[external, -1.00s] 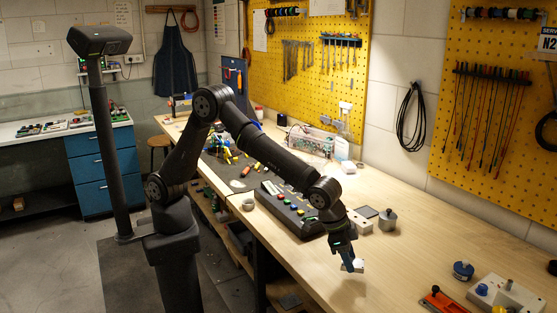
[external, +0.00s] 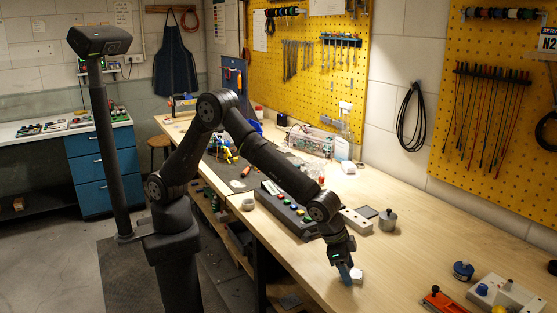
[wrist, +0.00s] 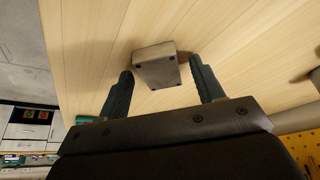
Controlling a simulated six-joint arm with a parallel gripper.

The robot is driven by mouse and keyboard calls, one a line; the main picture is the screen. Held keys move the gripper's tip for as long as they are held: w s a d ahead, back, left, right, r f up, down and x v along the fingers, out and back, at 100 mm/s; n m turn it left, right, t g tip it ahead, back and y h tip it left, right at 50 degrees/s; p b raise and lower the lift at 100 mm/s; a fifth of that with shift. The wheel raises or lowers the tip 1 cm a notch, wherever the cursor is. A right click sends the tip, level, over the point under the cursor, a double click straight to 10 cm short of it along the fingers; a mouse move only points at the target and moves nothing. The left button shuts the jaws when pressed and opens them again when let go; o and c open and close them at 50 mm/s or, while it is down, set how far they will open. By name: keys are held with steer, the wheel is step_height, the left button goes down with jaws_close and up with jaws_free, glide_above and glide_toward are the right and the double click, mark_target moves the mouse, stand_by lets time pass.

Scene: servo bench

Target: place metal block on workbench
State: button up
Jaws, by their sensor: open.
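The metal block (external: 357,275) is a small pale grey block sitting on the wooden workbench (external: 395,265) near its front edge. In the wrist view the block (wrist: 155,65) shows a face with small dark holes and lies just ahead of and between the two fingertips. My gripper (external: 348,272) is low over the bench right beside the block, partly in front of it. In the wrist view my gripper (wrist: 162,82) is open, with a gap between each finger and the block.
A black control box with coloured buttons (external: 290,212) and a grey cylindrical weight (external: 388,220) stand behind my gripper. An orange tool (external: 440,300), a blue knob (external: 463,271) and a white switch box (external: 507,295) are at the right. The bench between is clear.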

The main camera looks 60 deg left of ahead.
mark_target(354, 273)
steer(key=v, duration=1.2)
steer(key=shift+r, duration=0.15)
steer(key=x, duration=1.2)
steer(key=shift+f, duration=0.4)
step_height(354, 273, up, 3)
steer(key=shift+r, duration=0.65)
steer(key=shift+f, duration=0.1)
